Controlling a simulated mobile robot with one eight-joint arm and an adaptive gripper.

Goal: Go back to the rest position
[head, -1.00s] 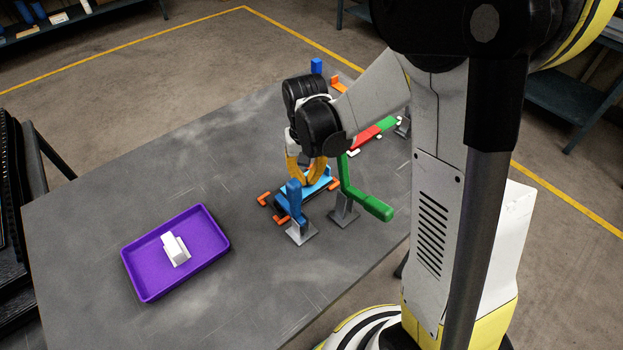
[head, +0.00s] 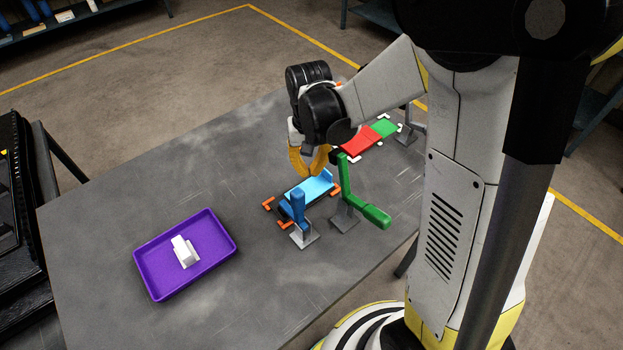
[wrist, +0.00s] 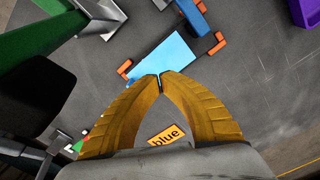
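My gripper (head: 309,174) is above the light-blue plate (head: 318,186), its yellow fingers meeting at the tips with nothing visible between them. In the wrist view the fingertips (wrist: 160,77) come together in front of the light-blue plate (wrist: 165,58). The plate lies among orange corner markers (head: 268,204). A blue lever (head: 299,205) on a grey base stands at its near side. A green lever (head: 365,205) on another grey base stands to its right, its arm pointing towards the near right.
A purple tray (head: 150,277) with a white block (head: 184,252) in it is at the left of the grey table (head: 110,210). A red and green piece (head: 362,140) lies among white corner markers behind my gripper. The table's left part is mostly clear.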

